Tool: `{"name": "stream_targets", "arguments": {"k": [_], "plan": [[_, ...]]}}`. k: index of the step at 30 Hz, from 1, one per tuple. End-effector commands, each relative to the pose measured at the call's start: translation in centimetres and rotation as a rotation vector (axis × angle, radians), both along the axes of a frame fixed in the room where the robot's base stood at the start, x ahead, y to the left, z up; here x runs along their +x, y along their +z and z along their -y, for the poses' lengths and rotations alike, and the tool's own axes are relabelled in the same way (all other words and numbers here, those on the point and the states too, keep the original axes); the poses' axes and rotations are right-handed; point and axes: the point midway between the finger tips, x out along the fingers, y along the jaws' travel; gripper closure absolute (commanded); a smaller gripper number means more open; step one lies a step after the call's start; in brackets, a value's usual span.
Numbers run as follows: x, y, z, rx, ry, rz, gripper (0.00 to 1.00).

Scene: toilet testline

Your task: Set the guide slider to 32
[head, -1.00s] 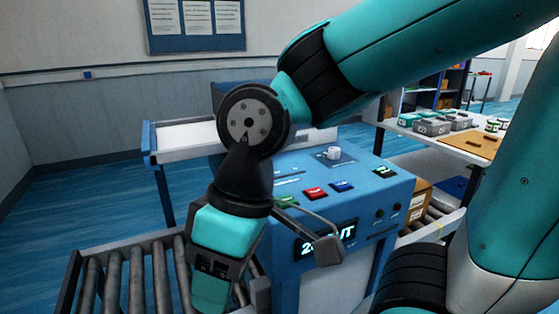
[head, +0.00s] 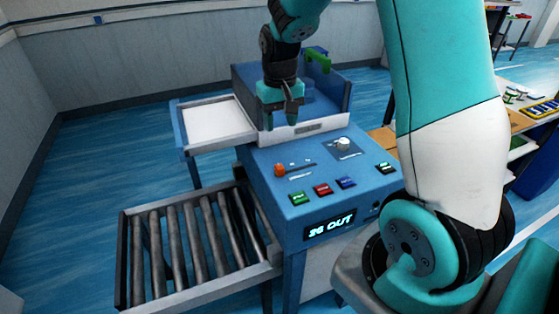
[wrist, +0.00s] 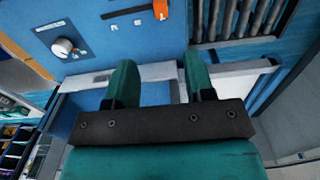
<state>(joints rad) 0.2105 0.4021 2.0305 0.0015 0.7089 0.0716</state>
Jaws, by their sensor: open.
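The guide slider appears to be the orange knob (head: 279,170) at the left end of a dark slot on the blue console's sloped top. The orange knob also shows at the top of the wrist view (wrist: 160,9). My gripper (head: 282,121) hangs above the console's rear part, behind and apart from the slider. Its two fingers are apart and empty in the wrist view (wrist: 160,65). The lit display (head: 330,226) on the console front seems to read "26 OUT"; the first digit is hard to read.
A white dial (head: 343,143) sits right of the slider. Green (head: 299,198), red (head: 323,189) and blue (head: 346,182) buttons line the front edge, with another green one (head: 385,168) at right. A roller conveyor (head: 190,245) stands left, and a white tray (head: 213,120) behind it.

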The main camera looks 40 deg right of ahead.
Motion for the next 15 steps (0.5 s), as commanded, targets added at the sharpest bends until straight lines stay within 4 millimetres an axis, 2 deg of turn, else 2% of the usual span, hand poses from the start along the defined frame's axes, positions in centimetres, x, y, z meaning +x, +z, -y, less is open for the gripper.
{"name": "stream_targets", "arguments": {"k": [9,15], "plan": [[-0.1,-7.3,-0.1,0.002,0.003,-0.008,0.51],[-0.2,-11.4,-0.2,0.003,0.003,-0.006,0.51]]}}
